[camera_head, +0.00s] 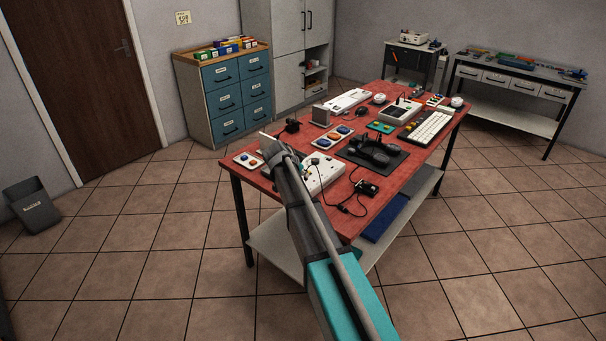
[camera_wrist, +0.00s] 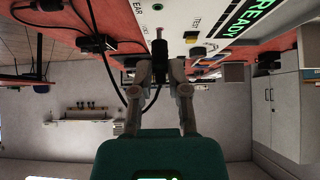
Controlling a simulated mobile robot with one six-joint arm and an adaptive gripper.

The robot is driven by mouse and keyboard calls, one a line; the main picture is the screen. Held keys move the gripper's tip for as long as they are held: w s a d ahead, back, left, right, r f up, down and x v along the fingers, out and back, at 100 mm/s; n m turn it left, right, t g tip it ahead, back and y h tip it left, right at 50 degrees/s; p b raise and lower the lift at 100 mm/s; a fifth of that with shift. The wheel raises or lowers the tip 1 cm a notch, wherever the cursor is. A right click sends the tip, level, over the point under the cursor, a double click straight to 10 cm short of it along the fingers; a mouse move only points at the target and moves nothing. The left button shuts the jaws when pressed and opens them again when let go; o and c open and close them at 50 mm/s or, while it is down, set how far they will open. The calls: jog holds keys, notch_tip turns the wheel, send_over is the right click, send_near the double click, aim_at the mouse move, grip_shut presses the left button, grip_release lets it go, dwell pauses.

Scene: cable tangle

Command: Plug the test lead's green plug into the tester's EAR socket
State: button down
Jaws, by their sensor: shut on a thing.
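My gripper (camera_wrist: 159,72) is shut on a dark plug (camera_wrist: 158,50), which sits between its two fingers in the wrist view. The plug points at the white face of the tester (camera_wrist: 178,22), with a thin reddish part at its front end. I cannot make out green on the plug, or whether its tip touches the tester. A black cable (camera_wrist: 112,72) loops beside the left finger. The EAR lettering shows near the plug, and a TEST label and a READY display (camera_wrist: 252,16) are to its right. In the head view, my arm partly covers the white tester (camera_head: 326,174).
The red table (camera_head: 268,187) holds a black mat with dark items (camera_head: 372,153), a button panel (camera_head: 332,137), a keyboard (camera_head: 427,127) and a small black device (camera_head: 367,187) with a loose cable. Bare tabletop shows near its front edge.

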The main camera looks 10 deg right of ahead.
jog(key=shift+f+b, duration=0.4)
jog(key=shift+f, duration=0.2)
jog(key=shift+f+b, duration=1.15)
dwell(1.2)
jog(key=c, duration=0.5)
grip_release()
jog(key=shift+c, duration=0.2)
jog(key=shift+r, duration=0.15)
